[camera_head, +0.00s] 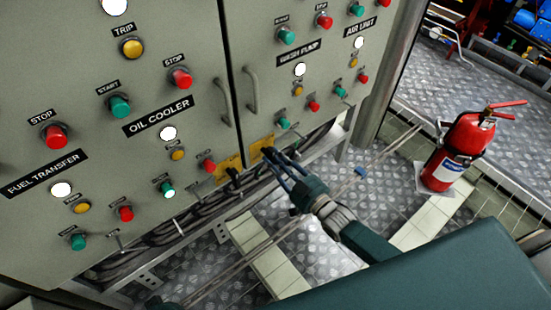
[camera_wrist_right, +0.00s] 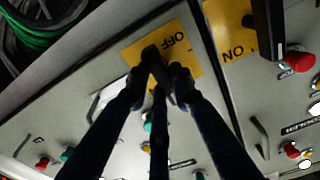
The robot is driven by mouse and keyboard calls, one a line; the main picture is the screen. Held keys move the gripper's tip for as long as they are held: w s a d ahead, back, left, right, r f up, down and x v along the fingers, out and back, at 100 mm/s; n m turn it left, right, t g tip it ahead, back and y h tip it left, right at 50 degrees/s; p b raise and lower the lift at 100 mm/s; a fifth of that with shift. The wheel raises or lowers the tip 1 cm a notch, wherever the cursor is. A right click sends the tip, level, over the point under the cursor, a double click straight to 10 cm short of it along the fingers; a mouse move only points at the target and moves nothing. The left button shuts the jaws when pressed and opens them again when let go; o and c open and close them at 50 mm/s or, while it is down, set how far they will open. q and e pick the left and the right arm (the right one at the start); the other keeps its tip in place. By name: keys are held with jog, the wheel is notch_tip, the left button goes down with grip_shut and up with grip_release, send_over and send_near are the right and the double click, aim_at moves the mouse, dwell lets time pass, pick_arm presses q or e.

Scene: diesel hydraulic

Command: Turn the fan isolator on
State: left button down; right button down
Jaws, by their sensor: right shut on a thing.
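Two yellow isolator plates sit low on the grey cabinet, each with a black handle. The right plate (camera_head: 260,144) shows in the wrist view (camera_wrist_right: 187,50) with the word OFF. The left plate (camera_head: 222,172) shows in the wrist view (camera_wrist_right: 231,40) with the word ON and its own black handle (camera_wrist_right: 268,28). I cannot read which one is the fan isolator. My right gripper (camera_head: 269,154) is at the right plate. In the wrist view its dark fingers (camera_wrist_right: 160,78) are shut on that plate's black handle (camera_wrist_right: 154,58), partly hiding it.
Buttons and lamps cover the cabinet doors above, with two door handles (camera_head: 251,91) near the seam. Green and black cables (camera_wrist_right: 35,35) run below the panel. A red fire extinguisher (camera_head: 463,145) stands on the floor at right.

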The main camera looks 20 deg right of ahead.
dwell(0.3)
jog(key=c, duration=1.5)
grip_release()
jog(key=shift+s, duration=0.15)
jog(key=v, duration=1.1)
jog(key=shift+s+d, duration=0.1)
jog(key=shift+s, duration=0.3)
jog(key=shift+s, duration=0.1)
pick_arm(q)
jog(key=s+f+p, duration=0.2)
jog(key=s+f, duration=0.1)
jog(key=f, duration=0.4)
jog(key=shift+s+a, duration=0.2)
pick_arm(e)
jog(key=shift+v, duration=3.9)
